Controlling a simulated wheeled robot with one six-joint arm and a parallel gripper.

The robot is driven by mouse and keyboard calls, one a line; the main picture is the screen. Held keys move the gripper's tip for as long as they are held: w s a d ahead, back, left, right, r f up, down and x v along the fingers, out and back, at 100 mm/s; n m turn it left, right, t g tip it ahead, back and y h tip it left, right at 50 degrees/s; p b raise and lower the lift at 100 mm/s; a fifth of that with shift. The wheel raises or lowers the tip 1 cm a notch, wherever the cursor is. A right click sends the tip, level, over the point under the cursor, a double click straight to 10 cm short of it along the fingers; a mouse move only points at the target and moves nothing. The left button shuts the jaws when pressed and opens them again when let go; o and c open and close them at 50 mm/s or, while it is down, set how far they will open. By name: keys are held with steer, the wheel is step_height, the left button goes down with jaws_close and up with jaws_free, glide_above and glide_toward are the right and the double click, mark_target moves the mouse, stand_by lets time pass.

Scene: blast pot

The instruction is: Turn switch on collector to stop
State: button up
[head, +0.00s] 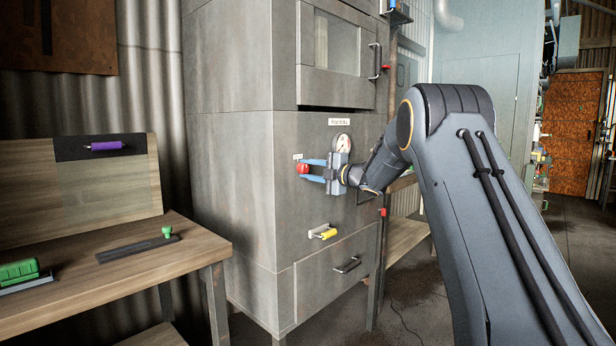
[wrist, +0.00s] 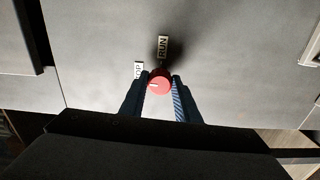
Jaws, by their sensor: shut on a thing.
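The collector (head: 240,160) is a tall grey metal cabinet. Its red round switch (head: 303,169) is on the front, near the left edge. My gripper (head: 308,170) reaches it from the right, its blue fingers shut on it. In the wrist view the red switch (wrist: 160,83) sits between the fingertips (wrist: 161,88). A white mark on the knob lies on its left side. A RUN label (wrist: 162,47) is above the knob. Another label (wrist: 139,69), partly covered and reading "OP", is at its upper left, behind the left finger.
A pressure gauge (head: 342,143) is on the cabinet, right above my wrist. A wooden workbench (head: 130,275) with a purple-handled and several green items stands at the left.

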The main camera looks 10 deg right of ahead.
steer(key=shift+n+b, duration=0.3)
steer(key=shift+n, duration=0.1)
steer(key=o, duration=1)
steer(key=shift+o, duration=0.2)
steer(key=shift+s, duration=0.1)
steer(key=v, duration=0.7)
steer(key=shift+s+d, duration=0.2)
